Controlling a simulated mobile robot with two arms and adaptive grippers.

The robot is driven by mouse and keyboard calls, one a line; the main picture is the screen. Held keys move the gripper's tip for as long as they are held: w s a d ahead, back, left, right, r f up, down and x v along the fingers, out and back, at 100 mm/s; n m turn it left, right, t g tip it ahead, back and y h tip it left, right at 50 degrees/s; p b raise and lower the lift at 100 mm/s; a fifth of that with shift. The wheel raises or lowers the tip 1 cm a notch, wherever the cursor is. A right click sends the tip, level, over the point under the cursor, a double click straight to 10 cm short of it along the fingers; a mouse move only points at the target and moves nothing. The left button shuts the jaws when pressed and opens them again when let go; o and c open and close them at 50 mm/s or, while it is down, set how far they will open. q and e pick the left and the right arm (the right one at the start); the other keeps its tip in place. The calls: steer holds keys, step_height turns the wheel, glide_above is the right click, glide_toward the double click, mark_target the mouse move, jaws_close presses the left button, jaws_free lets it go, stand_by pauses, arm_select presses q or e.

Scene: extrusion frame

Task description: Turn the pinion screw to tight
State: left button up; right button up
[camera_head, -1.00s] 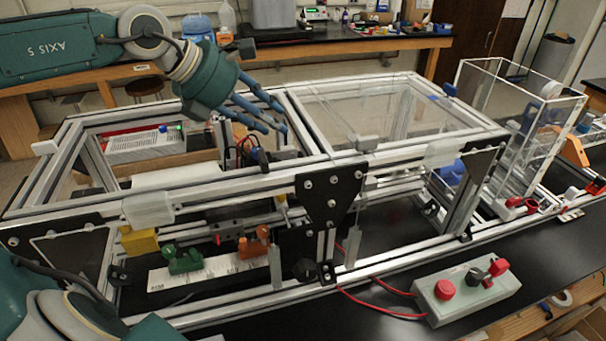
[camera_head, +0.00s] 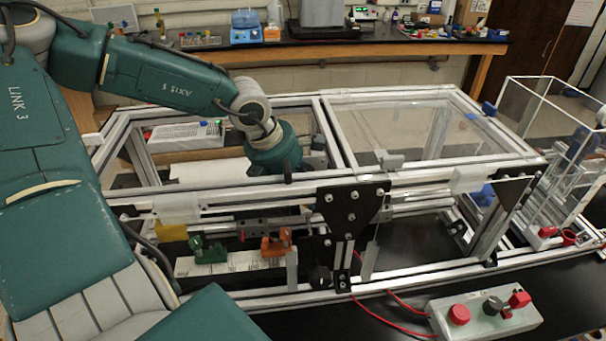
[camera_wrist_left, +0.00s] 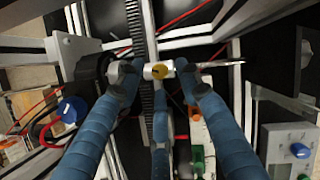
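My left gripper (camera_wrist_left: 156,75) has its blue fingers spread apart, pointing into the frame beside a toothed rack. Between the fingertips lies a short pale cylinder with a small brass-yellow screw head (camera_wrist_left: 159,70), likely the pinion screw. A thin silver rod runs from it to the right, behind the right finger. The fingers straddle this part; firm contact cannot be made out. In the head view my left wrist (camera_head: 274,150) reaches down inside the frame's left bay, and the fingers and the screw are largely hidden. My right gripper is not in view.
The aluminium extrusion frame (camera_head: 420,171) surrounds the left hand closely. A clear panel covers the right bay. Green (camera_head: 208,249) and orange (camera_head: 276,243) clamps stand on a white strip below. A control box (camera_head: 485,314) with red knobs sits at front right, with red cables.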

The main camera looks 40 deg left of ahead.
arm_select(q)
steer(key=shift+w+f, duration=0.25)
steer(key=shift+f, duration=0.35)
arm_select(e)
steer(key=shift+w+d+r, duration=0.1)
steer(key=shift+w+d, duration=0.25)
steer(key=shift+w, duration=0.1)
arm_select(q)
steer(key=shift+d, duration=0.1)
steer(key=shift+c, duration=0.3)
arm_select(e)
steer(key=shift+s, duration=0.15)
arm_select(q)
jaws_close()
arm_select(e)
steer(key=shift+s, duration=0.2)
